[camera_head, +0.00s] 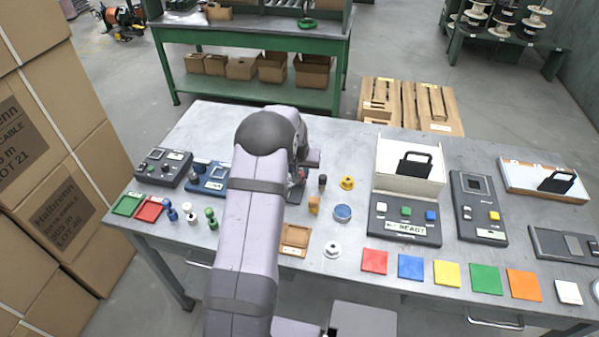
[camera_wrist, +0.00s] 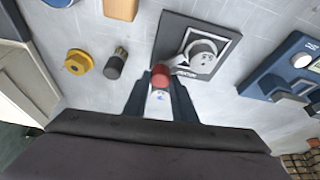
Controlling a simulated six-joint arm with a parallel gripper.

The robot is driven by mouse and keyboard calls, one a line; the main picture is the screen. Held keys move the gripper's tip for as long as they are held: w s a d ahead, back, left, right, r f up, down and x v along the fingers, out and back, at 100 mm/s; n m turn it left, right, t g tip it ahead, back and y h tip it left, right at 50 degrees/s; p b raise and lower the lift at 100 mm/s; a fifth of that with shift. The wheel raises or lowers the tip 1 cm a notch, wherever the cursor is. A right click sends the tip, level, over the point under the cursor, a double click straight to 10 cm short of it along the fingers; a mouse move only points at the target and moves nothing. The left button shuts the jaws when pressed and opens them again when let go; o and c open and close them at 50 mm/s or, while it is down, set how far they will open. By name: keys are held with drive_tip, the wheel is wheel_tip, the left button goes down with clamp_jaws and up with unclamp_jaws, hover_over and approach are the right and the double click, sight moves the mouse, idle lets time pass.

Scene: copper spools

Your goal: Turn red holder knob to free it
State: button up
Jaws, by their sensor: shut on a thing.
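In the wrist view, the dark fingers of my gripper (camera_wrist: 158,100) are shut on a small piece with a red knob (camera_wrist: 160,74) at its tip and a white part between the fingers. The red knob is at the lower left edge of a dark square holder plate (camera_wrist: 170,38). A grey round part (camera_wrist: 203,58) sits on the plate. Whether the knob is turned cannot be told. In the head view my arm hides most of the holder and knob, and only a bit of my gripper shows.
A yellow flanged piece (camera_wrist: 79,63) and a dark knurled cylinder (camera_wrist: 117,63) stand beside my gripper. A blue device (camera_wrist: 285,75) lies to the right. In the head view, a grey control box (camera_head: 405,222) and coloured squares (camera_head: 410,266) lie right of my arm.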

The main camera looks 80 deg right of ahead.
drive_tip(key=n+b, duration=0.1)
drive_tip(key=b, duration=0.1)
drive_tip(key=n+t+b, duration=0.1)
drive_tip(key=n+b, duration=0.1)
drive_tip(key=shift+s+f, duration=0.15)
drive_tip(key=shift+f, duration=0.15)
drive_tip(key=n+b, duration=0.1)
drive_tip(key=b, duration=0.1)
drive_tip(key=shift+d+n+t+y+b, duration=0.1)
drive_tip(key=shift+n+t+y+b, duration=0.2)
drive_tip(key=shift+n+t+b, duration=0.1)
drive_tip(key=shift+s+r+n+t+y+b, duration=0.15)
drive_tip(key=shift+n+t+y+b, duration=0.1)
drive_tip(key=shift+n+b, duration=0.45)
drive_tip(key=shift+w+r+n+t+y+b, duration=0.2)
drive_tip(key=shift+n+b, duration=0.3)
drive_tip(key=shift+n, duration=0.4)
drive_tip(key=o, duration=1)
drive_tip(key=shift+o, duration=0.2)
